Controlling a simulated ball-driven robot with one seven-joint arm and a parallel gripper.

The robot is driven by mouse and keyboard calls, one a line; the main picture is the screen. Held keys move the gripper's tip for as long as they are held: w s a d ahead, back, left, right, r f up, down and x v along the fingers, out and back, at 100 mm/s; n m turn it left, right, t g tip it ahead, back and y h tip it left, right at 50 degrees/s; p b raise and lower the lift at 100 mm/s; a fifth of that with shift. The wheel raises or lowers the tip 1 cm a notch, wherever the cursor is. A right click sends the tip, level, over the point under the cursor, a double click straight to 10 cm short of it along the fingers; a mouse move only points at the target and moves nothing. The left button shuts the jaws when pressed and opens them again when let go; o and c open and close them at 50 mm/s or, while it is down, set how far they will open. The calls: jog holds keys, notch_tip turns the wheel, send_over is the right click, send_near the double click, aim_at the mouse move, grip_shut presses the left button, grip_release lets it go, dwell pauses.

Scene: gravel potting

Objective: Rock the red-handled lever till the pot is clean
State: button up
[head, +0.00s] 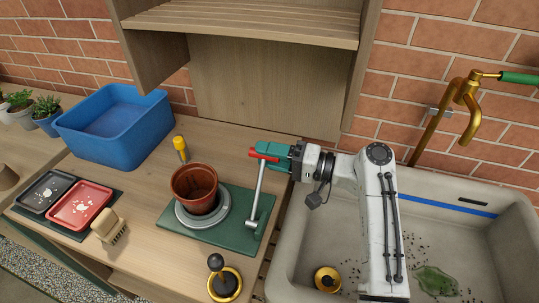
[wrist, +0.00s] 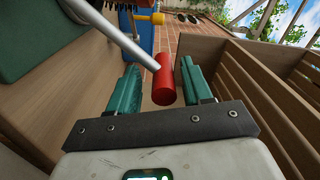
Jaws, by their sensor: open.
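The red handle (head: 259,155) tops a grey metal lever (head: 257,197) that rises from the right side of a green base plate (head: 238,226). A brown-red pot (head: 190,180) stands upright on a round grey disc (head: 186,219) on that plate. Its inside is dark; I cannot tell how clean it is. My gripper (head: 268,152) is at the handle, with its green fingers open. In the wrist view the red handle (wrist: 163,88) lies between the parted fingers, with gaps visible on both sides.
A blue bin (head: 115,130) stands behind left, and a yellow-handled tool (head: 180,145) stands behind the pot. A red tray (head: 80,205), a brush (head: 107,226) and a black-knobbed brass piece (head: 224,283) lie nearer. A sink (head: 455,235) is right, under a brass tap (head: 465,105). A wooden shelf (head: 250,22) overhangs.

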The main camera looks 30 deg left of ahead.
jog(key=b+v, duration=0.1)
jog(key=v, duration=0.9)
jog(key=shift+d, duration=0.4)
dwell(0.6)
